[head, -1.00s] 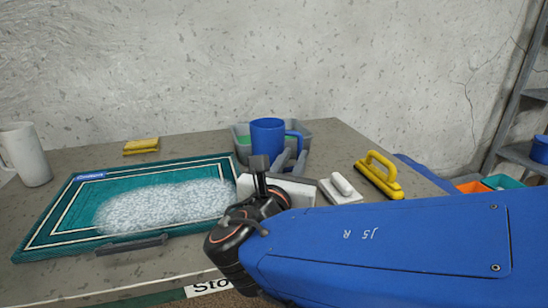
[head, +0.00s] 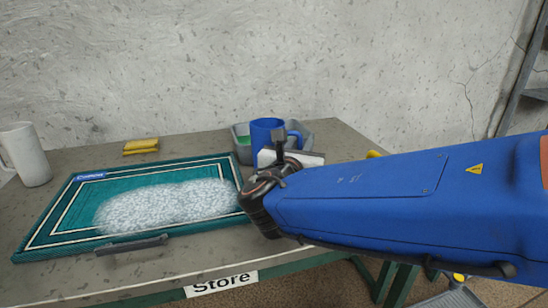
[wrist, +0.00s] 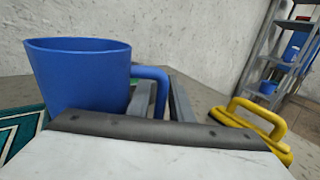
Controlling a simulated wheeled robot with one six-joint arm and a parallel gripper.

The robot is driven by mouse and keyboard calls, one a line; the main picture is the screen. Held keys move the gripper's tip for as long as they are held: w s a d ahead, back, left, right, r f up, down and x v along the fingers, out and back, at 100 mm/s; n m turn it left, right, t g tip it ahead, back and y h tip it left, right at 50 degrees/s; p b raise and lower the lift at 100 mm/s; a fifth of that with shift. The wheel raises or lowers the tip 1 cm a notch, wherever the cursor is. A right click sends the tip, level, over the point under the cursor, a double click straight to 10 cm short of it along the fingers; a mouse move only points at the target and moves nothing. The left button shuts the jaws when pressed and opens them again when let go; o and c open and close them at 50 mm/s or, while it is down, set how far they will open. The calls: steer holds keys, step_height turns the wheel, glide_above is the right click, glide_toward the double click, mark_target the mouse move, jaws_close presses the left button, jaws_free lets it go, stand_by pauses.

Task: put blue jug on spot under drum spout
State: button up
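The blue jug (head: 267,133) stands upright toward the back of the table, at the grey tray; I cannot tell whether it is in the tray or in front of it. It fills the left of the wrist view (wrist: 85,75), its handle to the right. My gripper (wrist: 160,92) is at the handle, one grey finger on each side of the handle's outer bar. The fingers look apart, and I see no clear grip. In the head view my wrist hides the fingers. The drum, its spout and the spot are not in view.
A teal rug (head: 70,215) with foam lies on the table (head: 200,140). A white jug (head: 25,155) and yellow sponge (head: 141,146) are at left. A yellow-handled brush (wrist: 258,120) is right of my gripper. Grey shelves (wrist: 270,50) stand farther right.

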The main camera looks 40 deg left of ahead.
jaws_close()
